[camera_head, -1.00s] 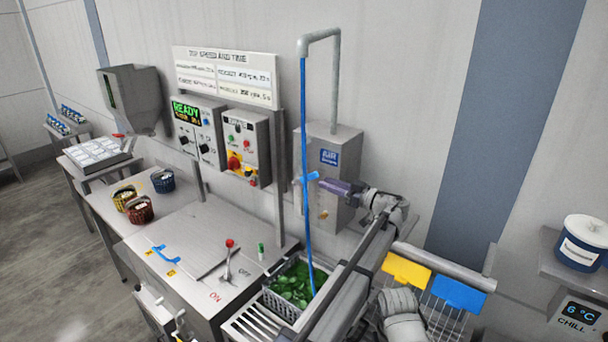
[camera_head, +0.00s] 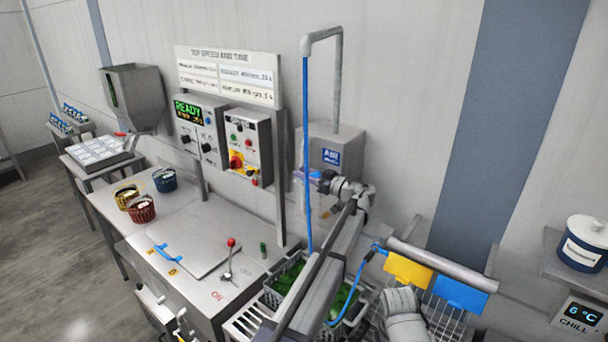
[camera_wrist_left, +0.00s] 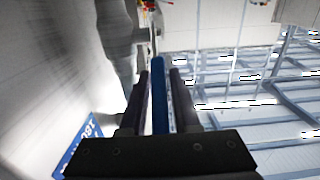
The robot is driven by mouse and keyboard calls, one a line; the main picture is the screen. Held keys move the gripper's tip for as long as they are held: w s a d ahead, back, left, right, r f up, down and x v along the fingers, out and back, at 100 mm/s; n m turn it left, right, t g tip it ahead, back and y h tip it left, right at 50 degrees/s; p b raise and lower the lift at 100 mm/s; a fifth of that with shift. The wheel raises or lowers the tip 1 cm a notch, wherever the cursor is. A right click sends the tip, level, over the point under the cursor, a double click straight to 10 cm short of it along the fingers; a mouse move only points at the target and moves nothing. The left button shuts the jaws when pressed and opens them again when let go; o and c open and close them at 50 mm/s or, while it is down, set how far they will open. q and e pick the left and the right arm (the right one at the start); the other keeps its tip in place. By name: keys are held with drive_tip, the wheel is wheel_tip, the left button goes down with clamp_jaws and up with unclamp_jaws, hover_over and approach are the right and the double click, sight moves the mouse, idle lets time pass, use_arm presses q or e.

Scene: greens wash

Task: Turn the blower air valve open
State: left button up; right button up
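The grey air box (camera_head: 316,145) with a blue AIR label stands against the wall. My left gripper (camera_head: 308,177) is at its front and hides most of the blue valve lever. In the left wrist view, the blue lever (camera_wrist_left: 160,95) lies between my two fingers (camera_wrist_left: 161,110), with thin gaps beside it. The gripper looks open around the lever, and I cannot make out firm contact. The valve body is hidden. My right gripper is not in view.
A blue hose (camera_head: 307,130) hangs from the grey pipe (camera_head: 340,80) and loops at lower right. A basket of greens (camera_head: 290,278) is below, partly behind my arm. A control box (camera_head: 248,140) and a red-knobbed lever (camera_head: 230,243) are to the left.

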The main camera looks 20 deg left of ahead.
use_arm(q)
clamp_jaws()
idle(1.3)
